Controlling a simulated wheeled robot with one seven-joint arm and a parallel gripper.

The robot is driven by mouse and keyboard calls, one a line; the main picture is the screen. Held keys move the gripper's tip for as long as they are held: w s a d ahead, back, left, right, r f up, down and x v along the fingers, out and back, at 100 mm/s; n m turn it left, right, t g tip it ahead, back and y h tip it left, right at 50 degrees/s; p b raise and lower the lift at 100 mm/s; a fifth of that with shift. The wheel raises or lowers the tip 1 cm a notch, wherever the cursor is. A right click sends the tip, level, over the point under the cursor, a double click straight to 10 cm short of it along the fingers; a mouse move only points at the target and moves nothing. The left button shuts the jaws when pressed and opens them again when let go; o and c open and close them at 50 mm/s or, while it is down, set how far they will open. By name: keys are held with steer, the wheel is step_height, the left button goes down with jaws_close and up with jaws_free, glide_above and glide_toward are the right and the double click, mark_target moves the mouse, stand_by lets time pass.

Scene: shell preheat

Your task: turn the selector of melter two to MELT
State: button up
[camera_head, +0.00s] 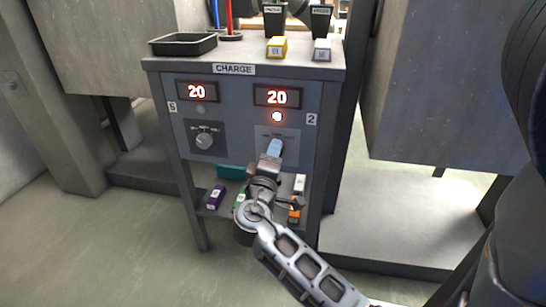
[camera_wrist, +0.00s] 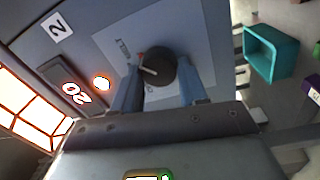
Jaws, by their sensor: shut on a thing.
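The melter two selector (camera_wrist: 160,74) is a round black knob with a white pointer line on a pale dial plate (camera_wrist: 112,35). In the wrist view the pointer lies toward the picture's left; the dial lettering is too small to read surely. My gripper (camera_wrist: 158,88) has a finger on each side of the knob and is shut on it. In the head view my gripper (camera_head: 274,148) is at the right-hand dial and hides the knob. The panel label "2" (camera_head: 311,119), a display reading 20 (camera_head: 277,97) and a lit orange lamp (camera_head: 277,116) are beside or above it.
The left melter's knob (camera_head: 204,140) and its display (camera_head: 197,92), also reading 20, are on the same panel. A black tray (camera_head: 183,44), a yellow block (camera_head: 277,47) and a grey block (camera_head: 322,50) stand on top. A teal bin (camera_wrist: 272,54) and small boxes sit below.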

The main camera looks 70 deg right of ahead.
steer(key=shift+f, duration=0.1)
steer(key=o, duration=1.1)
steer(key=shift+c, duration=0.2)
steer(key=a+p, duration=0.1)
steer(key=a, duration=0.6)
steer(key=shift+s+a+f+p, duration=0.25)
steer(key=shift+s+a+p, duration=0.05)
steer(key=shift+a, duration=0.1)
